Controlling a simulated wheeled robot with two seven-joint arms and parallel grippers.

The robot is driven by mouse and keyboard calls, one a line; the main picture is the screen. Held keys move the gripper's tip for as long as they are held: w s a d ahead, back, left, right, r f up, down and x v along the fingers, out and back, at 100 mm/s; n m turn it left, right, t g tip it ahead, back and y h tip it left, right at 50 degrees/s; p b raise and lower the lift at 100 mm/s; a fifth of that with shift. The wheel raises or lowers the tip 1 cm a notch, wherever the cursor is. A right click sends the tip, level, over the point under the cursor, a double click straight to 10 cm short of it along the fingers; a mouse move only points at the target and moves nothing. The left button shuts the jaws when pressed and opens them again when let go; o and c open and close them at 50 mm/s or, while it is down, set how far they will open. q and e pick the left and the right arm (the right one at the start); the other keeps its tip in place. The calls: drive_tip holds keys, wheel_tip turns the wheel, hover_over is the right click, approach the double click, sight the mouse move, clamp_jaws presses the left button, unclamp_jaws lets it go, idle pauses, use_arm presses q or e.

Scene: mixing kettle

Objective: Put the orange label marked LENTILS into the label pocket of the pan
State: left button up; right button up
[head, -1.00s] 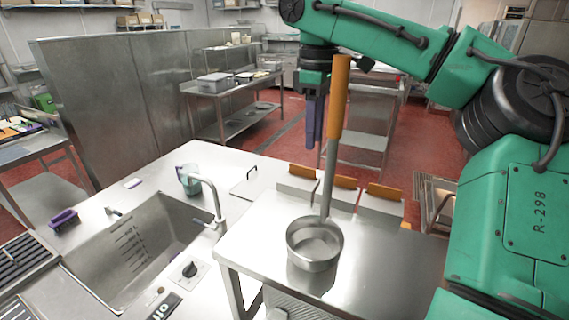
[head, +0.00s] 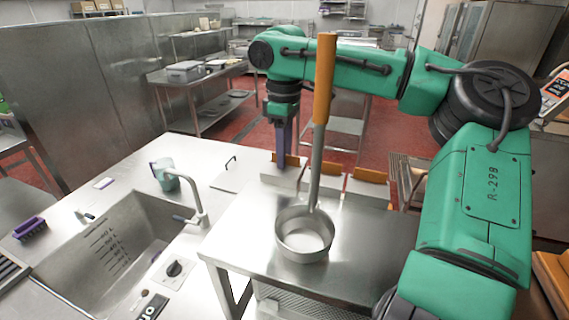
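Three pale blocks, each with an orange label, stand in a row at the back of the steel table: a left label (head: 290,157), a middle label (head: 334,168) and a right label (head: 371,175). Their lettering is too small to read. The steel pan (head: 304,250) stands on the table in front of them. Its long handle with an orange grip (head: 324,80) rises steeply from it. I cannot make out a label pocket. My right gripper (head: 281,164) points down at the left block, its purple fingers overlapping the left label; I cannot tell whether they touch or grip it. My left gripper is out of view.
A sink (head: 125,240) with a tap (head: 197,195) lies to the left. A teal jug (head: 165,177) and a purple brush (head: 30,228) stand beside it. The upright pan handle stands close to my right arm. Table surface (head: 245,225) left of the pan is clear.

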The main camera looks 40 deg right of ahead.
drive_tip(key=shift+s, duration=0.25)
drive_tip(key=shift+c, duration=0.3)
clamp_jaws()
drive_tip(key=shift+w+r+p, duration=0.1)
drive_tip(key=shift+r+p, duration=0.2)
drive_tip(key=shift+r, duration=0.1)
drive_tip(key=shift+r, duration=2.3)
